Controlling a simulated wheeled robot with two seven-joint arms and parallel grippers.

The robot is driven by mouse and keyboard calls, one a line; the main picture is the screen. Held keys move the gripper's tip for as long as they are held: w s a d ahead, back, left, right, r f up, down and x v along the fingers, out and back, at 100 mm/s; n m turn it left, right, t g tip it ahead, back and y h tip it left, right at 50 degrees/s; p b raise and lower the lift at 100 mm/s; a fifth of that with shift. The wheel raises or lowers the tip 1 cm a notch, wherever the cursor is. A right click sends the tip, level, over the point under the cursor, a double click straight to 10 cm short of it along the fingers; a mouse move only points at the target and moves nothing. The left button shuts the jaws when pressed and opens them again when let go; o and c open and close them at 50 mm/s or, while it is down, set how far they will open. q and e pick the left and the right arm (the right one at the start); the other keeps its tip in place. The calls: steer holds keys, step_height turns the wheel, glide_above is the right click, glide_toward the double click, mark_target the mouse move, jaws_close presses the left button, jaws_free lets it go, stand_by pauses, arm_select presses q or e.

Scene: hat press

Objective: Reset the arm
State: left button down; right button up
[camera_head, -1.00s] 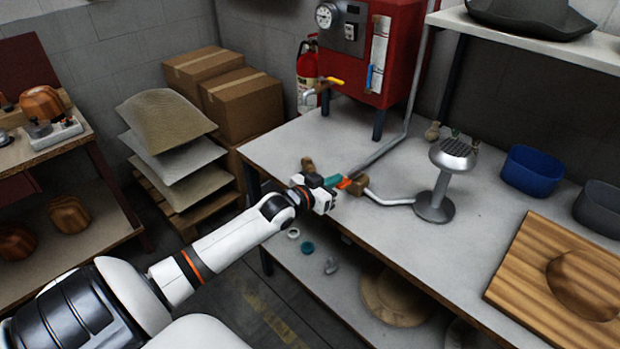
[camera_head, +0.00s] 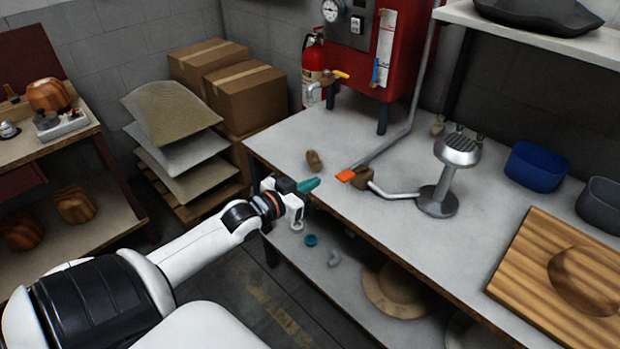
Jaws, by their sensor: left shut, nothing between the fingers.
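My left gripper (camera_head: 308,186) is at the front left edge of the grey workbench (camera_head: 440,248), with its teal fingertips closed and nothing between them. My left arm reaches in from the lower left. A pipe runs down from the red machine (camera_head: 385,50) across the bench top. It ends near an orange handle (camera_head: 346,175) and a brown fitting (camera_head: 363,178), both a short way right of my fingertips and apart from them. My right gripper is not in view.
A brown wooden piece (camera_head: 314,160) lies on the bench just beyond my gripper. A metal steamer stand (camera_head: 440,190), a blue bin (camera_head: 533,166) and a wooden hat block board (camera_head: 560,280) are to the right. Boxes (camera_head: 240,95) and stacked sheets (camera_head: 175,130) stand left of the bench.

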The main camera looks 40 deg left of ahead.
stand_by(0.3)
arm_select(q)
steer(key=s+a+f+n+g+y, duration=0.1)
steer(key=s+a+f+g, duration=0.1)
steer(key=f, duration=0.8)
steer(key=s+a+f+g+y, duration=0.1)
steer(key=s+f+g, duration=0.15)
steer(key=f, duration=0.75)
steer(key=s+d+f+g, duration=0.1)
steer(key=s+f+g, duration=0.1)
steer(key=s+f, duration=0.45)
steer(key=s+d+f+g, duration=0.2)
steer(key=s+f, duration=0.1)
steer(key=f, duration=0.7)
steer(key=s+d+f+m+g, duration=0.1)
steer(key=s+d+f+g, duration=0.1)
steer(key=s+d+f, duration=0.3)
steer(key=s+d+f+m+g, duration=0.1)
steer(key=s+d+f, duration=0.4)
steer(key=s, duration=0.8)
steer(key=s+d+f+g, duration=0.3)
steer(key=s+d+f, duration=0.2)
steer(key=s+f, duration=0.2)
steer(key=shift+s+d+f+m+g+h, duration=0.2)
steer(key=shift+s+m+g+h, duration=0.2)
steer(key=shift+s, duration=0.75)
steer(key=shift+a, duration=0.1)
